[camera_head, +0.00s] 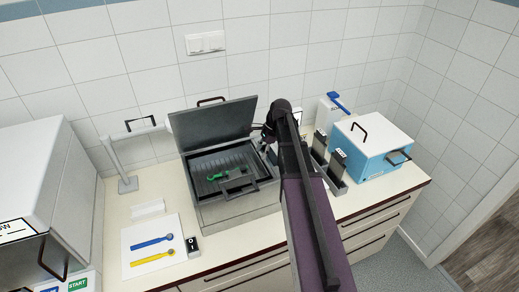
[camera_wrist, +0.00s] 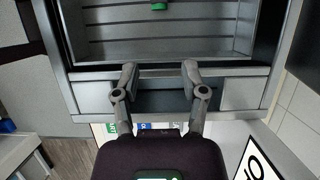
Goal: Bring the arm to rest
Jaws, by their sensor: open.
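My gripper (camera_wrist: 159,72) is open in the wrist view, with its two fingers apart and nothing between them. The fingers reach over the front edge of a grey box-like appliance (camera_wrist: 240,92); I cannot tell whether they touch it. In the head view my arm comes up from the lower right, and my gripper (camera_head: 268,140) is partly hidden by it at the appliance's right side. The appliance (camera_head: 240,208) has its lid (camera_head: 215,124) raised. A green utensil (camera_head: 222,174) lies on its ridged inner surface, and its green end (camera_wrist: 158,5) shows in the wrist view.
A blue box with a white lid (camera_head: 372,150) and dark holders (camera_head: 337,166) stand right of my arm. A white mat (camera_head: 133,234) holds blue (camera_head: 150,243) and yellow (camera_head: 150,258) utensils. A white stand (camera_head: 111,165) and a large white machine (camera_head: 30,185) are at left.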

